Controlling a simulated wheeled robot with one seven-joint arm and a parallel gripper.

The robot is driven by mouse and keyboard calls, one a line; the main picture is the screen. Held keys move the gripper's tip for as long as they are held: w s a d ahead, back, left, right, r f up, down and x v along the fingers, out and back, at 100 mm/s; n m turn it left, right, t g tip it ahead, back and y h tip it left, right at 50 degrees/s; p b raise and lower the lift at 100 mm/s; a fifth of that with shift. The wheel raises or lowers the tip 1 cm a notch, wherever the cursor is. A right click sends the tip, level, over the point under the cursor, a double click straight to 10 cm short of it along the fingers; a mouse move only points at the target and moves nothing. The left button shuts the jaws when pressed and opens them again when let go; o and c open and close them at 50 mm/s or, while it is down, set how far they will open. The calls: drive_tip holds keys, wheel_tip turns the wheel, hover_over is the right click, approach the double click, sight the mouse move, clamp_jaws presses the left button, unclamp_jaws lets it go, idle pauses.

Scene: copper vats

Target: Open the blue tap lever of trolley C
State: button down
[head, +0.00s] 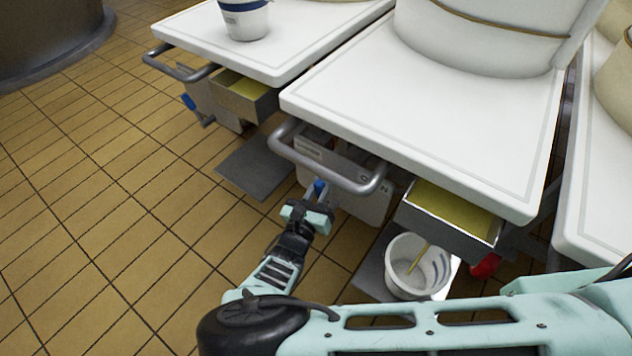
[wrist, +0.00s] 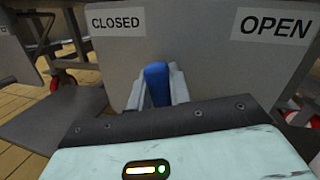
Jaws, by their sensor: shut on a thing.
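The blue tap lever (wrist: 156,84) stands in front of a grey panel (wrist: 200,60) in the wrist view. Its blue tip also shows in the head view (head: 319,187). My gripper (head: 308,212) is shut on the lever, with a finger on each side of it in the wrist view. The panel carries a CLOSED label (wrist: 118,22) at the left and an OPEN label (wrist: 272,26) at the right. The lever stands between the two labels, nearer CLOSED. The lower part of the lever is hidden by my gripper. The trolley's letter cannot be read.
A grey handle bar (head: 330,172) juts out just above my gripper, under the white trolley top (head: 430,110). Another trolley (head: 270,50) stands left. The tiled floor at left is clear.

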drive_tip(key=shift+s+d+r+m+h+p, duration=0.1)
drive_tip(key=shift+s+d+m+h+p, duration=0.3)
drive_tip(key=shift+m, duration=0.4)
drive_tip(key=shift+d, duration=0.1)
drive_tip(key=c, duration=1.3)
unclamp_jaws()
drive_tip(key=shift+s, duration=0.1)
